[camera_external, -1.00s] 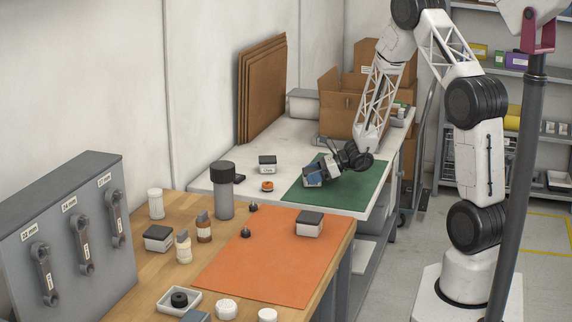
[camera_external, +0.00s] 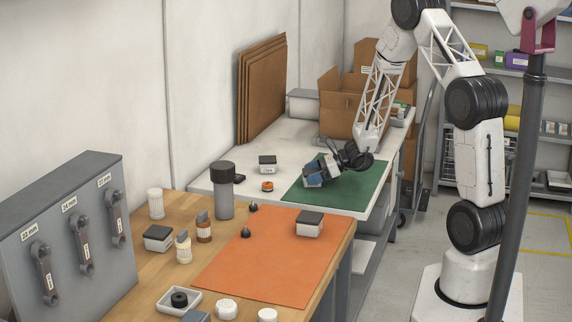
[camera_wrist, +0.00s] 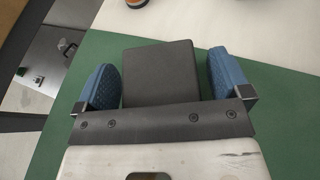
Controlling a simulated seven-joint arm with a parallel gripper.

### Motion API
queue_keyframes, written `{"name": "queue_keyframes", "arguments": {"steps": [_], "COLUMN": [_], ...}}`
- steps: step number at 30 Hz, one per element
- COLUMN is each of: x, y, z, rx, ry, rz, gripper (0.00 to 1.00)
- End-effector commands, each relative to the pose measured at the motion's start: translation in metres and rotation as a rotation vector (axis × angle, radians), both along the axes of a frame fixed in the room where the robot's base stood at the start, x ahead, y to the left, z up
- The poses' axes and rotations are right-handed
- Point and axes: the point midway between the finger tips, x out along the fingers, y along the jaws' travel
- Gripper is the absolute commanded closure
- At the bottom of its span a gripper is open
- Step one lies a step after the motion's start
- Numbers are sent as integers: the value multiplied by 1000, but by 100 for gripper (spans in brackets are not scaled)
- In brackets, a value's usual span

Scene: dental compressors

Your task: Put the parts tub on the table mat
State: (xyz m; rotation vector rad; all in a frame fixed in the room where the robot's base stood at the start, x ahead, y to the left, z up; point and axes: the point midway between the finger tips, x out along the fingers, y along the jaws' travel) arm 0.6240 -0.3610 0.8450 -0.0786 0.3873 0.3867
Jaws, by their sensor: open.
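A parts tub, white with a flat dark lid (camera_wrist: 158,72), sits on the green mat (camera_external: 350,196) on the white table; it also shows in the external view (camera_external: 311,183), partly hidden by my fingers. My gripper (camera_wrist: 164,82) is open, with one blue pad on each side of the tub and a small gap at both sides. My gripper (camera_external: 320,171) reaches down over the green mat in the external view. An orange mat (camera_external: 262,262) lies on the wooden table, bearing a similar dark-lidded tub (camera_external: 309,224) near its right edge.
More dark-lidded tubs stand on the white table (camera_external: 267,164) and the wooden table (camera_external: 158,238). Small black knobs (camera_external: 246,232) are at the orange mat's far left edge. The orange mat's middle is clear.

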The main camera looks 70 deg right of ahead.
Motion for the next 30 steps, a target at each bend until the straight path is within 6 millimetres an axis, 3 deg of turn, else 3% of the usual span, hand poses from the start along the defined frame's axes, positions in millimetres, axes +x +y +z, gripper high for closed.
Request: {"name": "queue_keyframes", "arguments": {"steps": [8, 24, 30], "x": [-19, -81, -96], "y": [-8, -34, -40], "z": [8, 35, 43], "rx": [-1, 0, 0], "ry": [0, 1, 0], "rz": [-2, -2, -1], "gripper": [5, 5, 5]}}
